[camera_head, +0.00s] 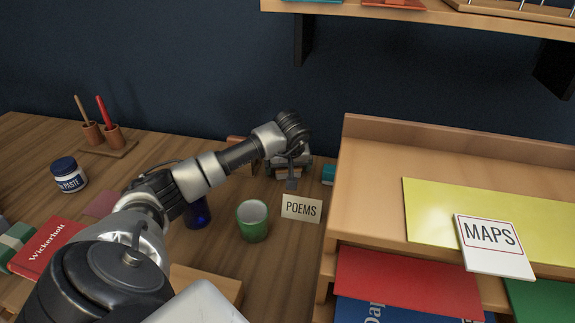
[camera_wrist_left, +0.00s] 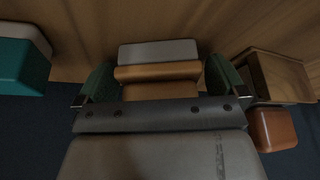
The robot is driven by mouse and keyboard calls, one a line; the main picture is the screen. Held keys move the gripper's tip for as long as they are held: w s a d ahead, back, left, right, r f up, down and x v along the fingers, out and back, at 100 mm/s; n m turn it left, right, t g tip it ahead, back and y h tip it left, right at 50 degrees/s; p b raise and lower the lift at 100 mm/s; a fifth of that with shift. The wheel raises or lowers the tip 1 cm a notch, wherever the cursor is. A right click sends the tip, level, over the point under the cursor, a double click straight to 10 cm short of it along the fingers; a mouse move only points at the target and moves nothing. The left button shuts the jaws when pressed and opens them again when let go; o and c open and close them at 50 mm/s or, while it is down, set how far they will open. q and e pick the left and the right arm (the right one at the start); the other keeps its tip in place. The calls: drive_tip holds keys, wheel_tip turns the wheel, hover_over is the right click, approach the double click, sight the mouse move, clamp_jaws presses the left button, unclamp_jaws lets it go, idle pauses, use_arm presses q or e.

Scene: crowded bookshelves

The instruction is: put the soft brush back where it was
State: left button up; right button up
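The soft brush (camera_wrist_left: 159,72) seems to be the piece between my left fingers in the left wrist view: a pale grey block, a copper-coloured band and a brown wooden part. My left gripper (camera_wrist_left: 162,85) has a green-padded finger on each side, close against the band with almost no gap. In the head view my left gripper (camera_head: 290,168) reaches down at the back of the desk, behind the POEMS card (camera_head: 301,207), and mostly hides the brush. I cannot tell whether the brush touches the desk. My right gripper does not show.
A teal block (camera_head: 328,175) is close to the right of the gripper. A green cup (camera_head: 252,220) and a blue jar (camera_head: 197,213) stand nearer, by my arm. A wooden shelf unit (camera_head: 365,160) stands right.

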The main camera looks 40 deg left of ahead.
use_arm(q)
drive_tip(key=shift+d+r, duration=0.1)
drive_tip(key=shift+r, duration=0.35)
drive_tip(key=v, duration=1.1)
drive_tip(key=shift+r, duration=0.15)
drive_tip(key=shift+s+d, duration=0.1)
drive_tip(key=shift+s, duration=0.05)
